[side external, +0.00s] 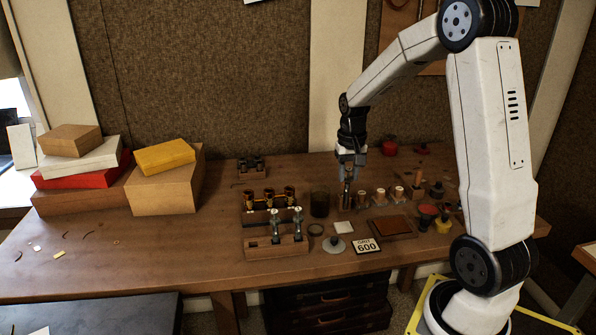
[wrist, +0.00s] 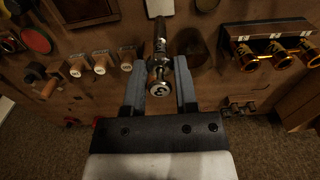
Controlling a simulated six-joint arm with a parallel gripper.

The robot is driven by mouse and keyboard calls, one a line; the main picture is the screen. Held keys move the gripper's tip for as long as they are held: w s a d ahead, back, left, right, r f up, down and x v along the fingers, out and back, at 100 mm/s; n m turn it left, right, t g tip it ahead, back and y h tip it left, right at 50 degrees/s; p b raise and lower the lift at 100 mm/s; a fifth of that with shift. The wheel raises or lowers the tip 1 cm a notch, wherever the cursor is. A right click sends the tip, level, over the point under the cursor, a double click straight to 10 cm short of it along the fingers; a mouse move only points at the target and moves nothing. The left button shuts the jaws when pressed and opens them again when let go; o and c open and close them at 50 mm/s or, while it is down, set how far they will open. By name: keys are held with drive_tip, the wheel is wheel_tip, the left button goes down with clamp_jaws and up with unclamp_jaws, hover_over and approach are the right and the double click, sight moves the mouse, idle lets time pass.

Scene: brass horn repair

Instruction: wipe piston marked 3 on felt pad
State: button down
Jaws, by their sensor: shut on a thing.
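My gripper (side external: 347,160) is shut on a silver piston (side external: 347,188), held upright above the bench. In the wrist view my gripper (wrist: 160,85) has a finger on each side of the piston (wrist: 159,62), and its round cap carries a 3. A flat reddish-brown pad in a wooden frame (side external: 391,227), which looks like the felt pad, lies right of and nearer than the piston. Its dark frame partly shows in the wrist view (wrist: 78,10). The held piston is apart from it. A wooden rack (side external: 262,251) holds two other silver pistons.
A valve block with gold casings (side external: 268,204) and a dark jar (side external: 319,204) stand left of my gripper. Several small labelled pots (side external: 381,197) stand to the right. A white square (side external: 343,227), a grey disc (side external: 333,245) and a "600" card (side external: 366,246) lie nearer. The bench's left front is mostly clear.

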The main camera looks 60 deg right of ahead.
sight(345, 193)
drive_tip(key=shift+f, duration=0.1)
drive_tip(key=shift+f, duration=2.7)
drive_tip(key=shift+f, duration=0.2)
drive_tip(key=shift+s+d, duration=0.35)
idle(0.3)
drive_tip(key=shift+w+a, duration=0.3)
drive_tip(key=shift+w+a, duration=0.25)
drive_tip(key=shift+a, duration=0.05)
drive_tip(key=shift+w+a, duration=0.1)
drive_tip(key=shift+w, duration=0.05)
idle(0.4)
drive_tip(key=shift+s+d, duration=0.25)
drive_tip(key=shift+s+d, duration=0.25)
